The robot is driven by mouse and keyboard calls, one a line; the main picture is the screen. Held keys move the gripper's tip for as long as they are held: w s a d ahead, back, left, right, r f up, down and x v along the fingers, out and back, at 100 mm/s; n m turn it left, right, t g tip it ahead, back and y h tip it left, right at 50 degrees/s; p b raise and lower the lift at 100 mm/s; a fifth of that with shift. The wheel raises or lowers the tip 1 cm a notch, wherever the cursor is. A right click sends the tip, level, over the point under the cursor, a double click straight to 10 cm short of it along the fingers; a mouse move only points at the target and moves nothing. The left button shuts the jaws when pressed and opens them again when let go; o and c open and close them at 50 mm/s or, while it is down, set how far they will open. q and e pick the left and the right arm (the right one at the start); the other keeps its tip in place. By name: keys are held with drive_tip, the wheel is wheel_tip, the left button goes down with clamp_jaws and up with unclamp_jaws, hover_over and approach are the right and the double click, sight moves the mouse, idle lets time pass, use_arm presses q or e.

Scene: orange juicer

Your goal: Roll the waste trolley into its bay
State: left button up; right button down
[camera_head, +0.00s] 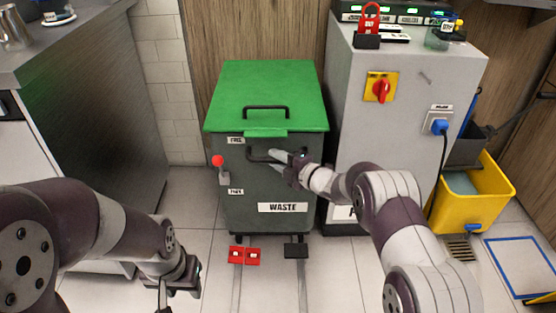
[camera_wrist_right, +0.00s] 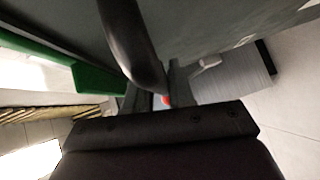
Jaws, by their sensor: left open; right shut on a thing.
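The waste trolley (camera_head: 268,185) is a dark grey bin with a green lid and a WASTE label. It stands upright between the steel counter and the grey cabinet, close to the wooden wall. My right gripper (camera_head: 287,160) is shut on the trolley's black front handle (camera_head: 258,157). The handle (camera_wrist_right: 130,45) also shows as a dark bar at the fingers in the right wrist view. A red-knobbed lever (camera_head: 218,162) is on the trolley's front left, between two small labels. My left gripper (camera_head: 172,290) is open and empty, low at the left, partly cut off by the frame edge.
A red block pair (camera_head: 244,255) and a black block (camera_head: 296,249) sit on the floor before the trolley, by two floor tracks. The steel counter (camera_head: 95,95) is left, the grey cabinet (camera_head: 385,140) right. A yellow mop bucket (camera_head: 475,200) stands further right.

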drive_tip(key=shift+w, duration=0.2)
use_arm(q)
drive_tip(key=shift+w+r, duration=0.1)
drive_tip(key=shift+w, duration=0.15)
use_arm(e)
drive_tip(key=shift+d+r, duration=0.1)
drive_tip(key=shift+w, duration=0.1)
drive_tip(key=c, duration=1.4)
unclamp_jaws()
drive_tip(key=o, duration=0.3)
drive_tip(key=shift+w, duration=0.1)
